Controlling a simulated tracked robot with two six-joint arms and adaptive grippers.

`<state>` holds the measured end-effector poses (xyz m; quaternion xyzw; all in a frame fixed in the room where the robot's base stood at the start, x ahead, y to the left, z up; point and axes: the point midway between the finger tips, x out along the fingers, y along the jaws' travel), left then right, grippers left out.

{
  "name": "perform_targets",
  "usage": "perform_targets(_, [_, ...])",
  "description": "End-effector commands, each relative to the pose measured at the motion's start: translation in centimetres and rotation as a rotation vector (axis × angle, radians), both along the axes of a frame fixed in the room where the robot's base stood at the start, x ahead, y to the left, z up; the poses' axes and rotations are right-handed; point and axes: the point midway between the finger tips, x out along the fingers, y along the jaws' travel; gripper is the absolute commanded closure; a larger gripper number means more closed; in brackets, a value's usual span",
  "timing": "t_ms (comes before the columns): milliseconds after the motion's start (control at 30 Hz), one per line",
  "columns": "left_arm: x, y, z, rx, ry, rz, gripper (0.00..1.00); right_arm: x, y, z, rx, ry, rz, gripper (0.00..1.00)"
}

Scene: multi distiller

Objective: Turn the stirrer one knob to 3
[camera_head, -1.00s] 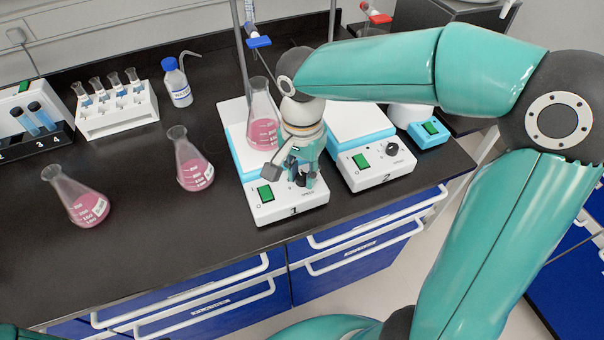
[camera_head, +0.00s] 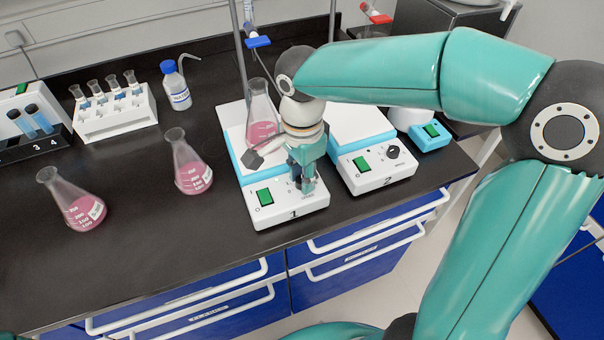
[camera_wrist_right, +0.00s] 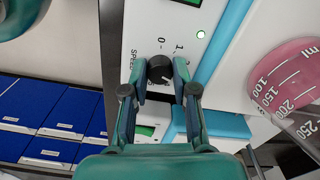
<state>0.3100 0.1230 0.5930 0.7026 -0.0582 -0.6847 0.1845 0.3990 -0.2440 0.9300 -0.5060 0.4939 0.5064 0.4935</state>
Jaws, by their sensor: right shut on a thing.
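Stirrer one (camera_head: 262,216) is the white-and-cyan unit marked 1, with a green switch and a flask of pink liquid (camera_head: 262,128) on its top. Its black speed knob (camera_wrist_right: 159,70) shows in the right wrist view between my fingertips, with dial marks 0 and 1 visible beside it. The rest of the scale and the pointer are not clear. My right gripper (camera_head: 306,190) is over the front panel from above, shut on the knob; it also shows in the wrist view (camera_wrist_right: 158,72). In the head view the gripper hides the knob. My left gripper is out of view.
Stirrer two (camera_head: 385,176) stands close on the right. Two flasks of pink liquid (camera_head: 190,168) (camera_head: 78,205) stand on the black bench to the left. A tube rack (camera_head: 115,112) and a wash bottle (camera_head: 176,88) are behind. A small green light (camera_wrist_right: 200,34) shows on the panel.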

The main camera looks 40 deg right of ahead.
Motion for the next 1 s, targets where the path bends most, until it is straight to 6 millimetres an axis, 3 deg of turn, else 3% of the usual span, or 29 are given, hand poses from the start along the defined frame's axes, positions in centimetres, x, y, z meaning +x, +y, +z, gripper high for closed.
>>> perform_targets(167, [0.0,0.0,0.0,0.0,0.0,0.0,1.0,0.2,0.1,0.1,0.002,-0.006,0.0,1.0])
perform_targets(200, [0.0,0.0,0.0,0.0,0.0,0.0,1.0,0.2,0.1,0.1,0.002,-0.006,0.0,0.69])
perform_targets(333, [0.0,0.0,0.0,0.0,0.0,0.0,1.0,0.1,0.0,0.1,0.002,-0.005,0.001,0.48])
perform_targets(733, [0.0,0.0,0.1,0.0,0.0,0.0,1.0,0.1,0.0,0.5,0.001,-0.003,0.001,0.47])
perform_targets(1000, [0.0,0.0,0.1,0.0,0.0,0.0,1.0,0.2,0.1,4.5,0.002,-0.008,0.001,0.47])
